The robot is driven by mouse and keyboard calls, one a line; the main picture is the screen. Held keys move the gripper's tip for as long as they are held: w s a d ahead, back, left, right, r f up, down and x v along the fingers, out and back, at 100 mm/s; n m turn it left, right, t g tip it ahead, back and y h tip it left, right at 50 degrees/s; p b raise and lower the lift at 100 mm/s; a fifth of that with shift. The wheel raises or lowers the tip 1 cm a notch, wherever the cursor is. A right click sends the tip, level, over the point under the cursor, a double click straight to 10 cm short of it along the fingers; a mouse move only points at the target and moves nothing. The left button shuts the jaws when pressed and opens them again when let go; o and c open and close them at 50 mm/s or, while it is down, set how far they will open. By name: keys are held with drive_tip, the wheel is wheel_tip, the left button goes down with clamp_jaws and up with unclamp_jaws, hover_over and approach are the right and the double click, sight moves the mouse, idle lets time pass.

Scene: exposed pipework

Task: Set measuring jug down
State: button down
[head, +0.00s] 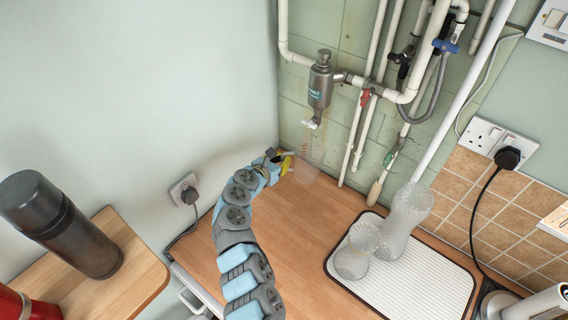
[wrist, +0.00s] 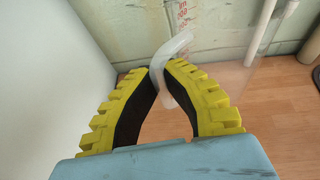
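The measuring jug (head: 309,166) is clear, with red scale marks, and is hard to make out against the wall and worktop. It is in the back corner, below the grey filter housing. My gripper (head: 285,161) is at its left side. In the wrist view, the yellow, black-padded fingers of my gripper (wrist: 159,76) close at their tips around the translucent handle of the jug (wrist: 172,48). The jug looks upright. I cannot tell whether its base touches the wooden worktop (head: 300,225).
The filter housing (head: 320,85) with a small spout hangs above the jug, with white pipes (head: 362,130) to its right. A ribbed white mat (head: 425,275) holds clear vessels (head: 405,215). A dark flask (head: 60,225) stands on a shelf at left. The middle worktop is bare.

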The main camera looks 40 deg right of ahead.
drive_tip(key=shift+s+f+b, duration=0.1)
drive_tip(key=shift+f+b, duration=3.55)
drive_tip(key=shift+b, duration=0.2)
drive_tip(key=shift+f, duration=0.4)
drive_tip(key=c, duration=1.2)
unclamp_jaws()
drive_tip(key=shift+o, duration=0.2)
drive_tip(key=v, duration=1.2)
drive_tip(key=shift+r, duration=0.1)
